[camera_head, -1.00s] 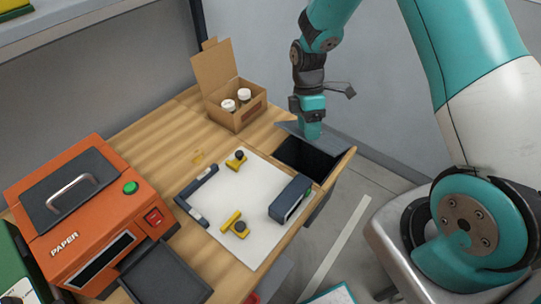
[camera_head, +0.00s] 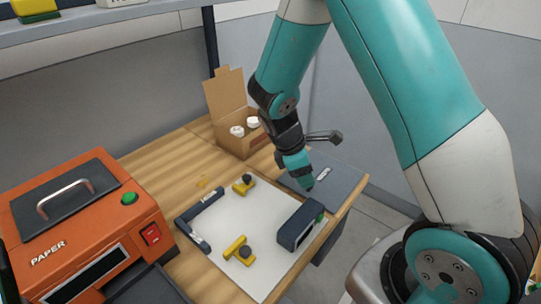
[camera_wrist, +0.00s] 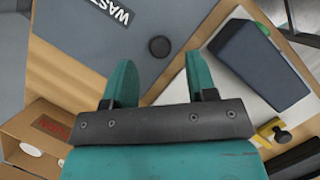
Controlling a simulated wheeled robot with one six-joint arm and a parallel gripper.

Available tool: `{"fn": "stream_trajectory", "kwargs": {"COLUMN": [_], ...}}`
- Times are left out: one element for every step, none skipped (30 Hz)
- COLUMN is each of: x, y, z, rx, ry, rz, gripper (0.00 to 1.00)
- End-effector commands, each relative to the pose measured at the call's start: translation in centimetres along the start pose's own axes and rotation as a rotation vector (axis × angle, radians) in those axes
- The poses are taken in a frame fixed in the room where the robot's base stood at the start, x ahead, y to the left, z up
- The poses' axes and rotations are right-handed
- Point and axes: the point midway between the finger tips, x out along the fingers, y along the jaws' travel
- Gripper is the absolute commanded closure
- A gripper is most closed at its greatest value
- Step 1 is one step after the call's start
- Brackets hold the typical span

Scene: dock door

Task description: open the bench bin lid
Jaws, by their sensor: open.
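The bin lid (camera_head: 343,186) is a grey-blue plate at the bench's right end. It lies flat, level with the bench top, with no dark opening showing. In the wrist view the lid (camera_wrist: 85,65) has a label that starts "WAS" and a round dark knob (camera_wrist: 159,46). My gripper (camera_head: 308,187) points down over the lid's near left part. In the wrist view its two teal fingers (camera_wrist: 159,62) are apart, one on each side of the knob in the picture, with nothing between them. I cannot tell whether they touch the lid.
A dark blue block (camera_head: 300,224) stands on the white mat (camera_head: 225,215) close to my gripper. Yellow clamps (camera_head: 238,250) sit on the mat. An open cardboard box (camera_head: 240,138) with white-capped items stands behind. An orange paper machine (camera_head: 85,230) fills the left.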

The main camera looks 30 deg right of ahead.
Motion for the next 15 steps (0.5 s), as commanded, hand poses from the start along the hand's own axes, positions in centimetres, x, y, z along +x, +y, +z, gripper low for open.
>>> {"fn": "stream_trajectory", "kwargs": {"x": [-0.8, -1.3, -1.9, -2.4, -3.0, -3.8, -4.3, -5.0, -5.9, -6.5, -7.1, -8.0, -8.6, -9.2, -10.1], "y": [0.1, 0.1, 0.1, 0.1, 0.1, 0.1, 0.1, 0.1, 0.1, 0.1, 0.1, 0.1, 0.1, 0.1, 0.1], "z": [-0.1, -0.1, -0.1, -0.1, -0.1, -0.1, -0.1, -0.1, -0.1, -0.1, -0.1, -0.1, -0.1, -0.1, -0.1], "rx": [0.000, 0.000, -0.001, -0.001, -0.001, -0.001, -0.001, -0.002, -0.002, -0.001, -0.001, -0.001, -0.001, -0.002, -0.002], "ry": [0.002, 0.002, 0.002, 0.003, 0.002, 0.003, 0.002, 0.003, 0.004, 0.004, 0.004, 0.003, 0.004, 0.004, 0.004], "rz": [0.005, 0.005, 0.005, 0.006, 0.006, 0.006, 0.005, 0.006, 0.006, 0.005, 0.006, 0.006, 0.006, 0.005, 0.005], "gripper": [0.48, 0.48, 0.48, 0.48, 0.48, 0.48, 0.48, 0.48, 0.48, 0.48, 0.48, 0.48, 0.48, 0.48, 0.48]}}
